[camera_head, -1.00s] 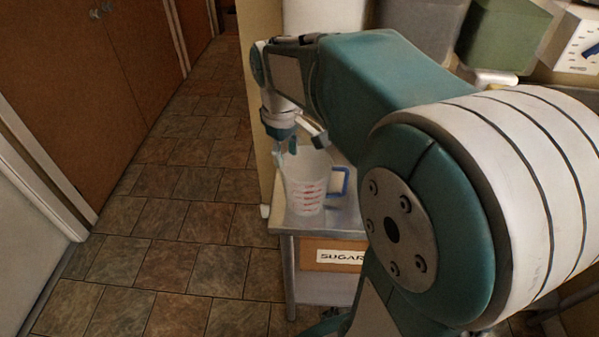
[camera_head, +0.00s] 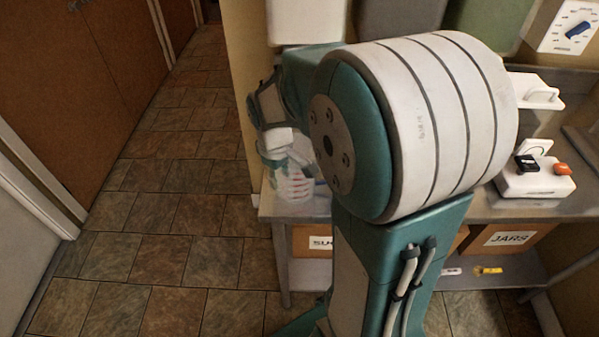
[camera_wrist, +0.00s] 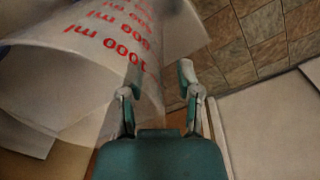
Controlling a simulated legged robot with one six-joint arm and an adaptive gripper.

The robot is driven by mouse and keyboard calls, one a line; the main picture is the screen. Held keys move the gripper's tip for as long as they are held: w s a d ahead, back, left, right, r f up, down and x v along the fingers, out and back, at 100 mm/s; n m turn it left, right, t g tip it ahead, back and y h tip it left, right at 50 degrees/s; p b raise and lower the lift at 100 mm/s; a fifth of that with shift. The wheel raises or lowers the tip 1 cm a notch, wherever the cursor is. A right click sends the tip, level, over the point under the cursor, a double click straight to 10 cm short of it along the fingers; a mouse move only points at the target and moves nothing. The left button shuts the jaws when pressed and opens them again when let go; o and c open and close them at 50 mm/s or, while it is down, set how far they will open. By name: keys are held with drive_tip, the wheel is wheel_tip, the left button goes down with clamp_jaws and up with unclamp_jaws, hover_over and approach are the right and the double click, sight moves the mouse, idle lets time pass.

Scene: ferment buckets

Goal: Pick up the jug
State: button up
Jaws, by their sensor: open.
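The clear jug (camera_head: 292,187) with red volume marks stands at the left end of the metal table, partly covered by my arm. In the wrist view the jug (camera_wrist: 70,85) fills the upper left, with red "ml" lettering, and a bit of blue shows at the left edge. My gripper (camera_wrist: 160,76) is open at the jug's side. The left finger overlaps the see-through wall and the right finger is past its edge. I cannot tell whether either finger touches it. In the head view my arm hides the fingers and the jug's handle.
The metal table (camera_head: 490,208) holds a white device (camera_head: 535,180) at right. Boxes labelled sugar (camera_head: 312,243) and jars (camera_head: 510,239) sit below. Several buckets stand behind, the white one (camera_head: 305,22) nearest the wall edge. The tiled floor (camera_head: 150,220) at left is clear.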

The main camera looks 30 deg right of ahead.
clamp_jaws()
drive_tip(key=shift+r, duration=0.55)
wheel_tip(320, 180, up, 2)
drive_tip(key=shift+r, duration=0.25)
drive_tip(key=s+d+r, duration=0.1)
drive_tip(key=s+r, duration=0.8)
drive_tip(key=s, duration=0.5)
drive_tip(key=shift+d+r, duration=0.25)
drive_tip(key=shift+d, duration=0.05)
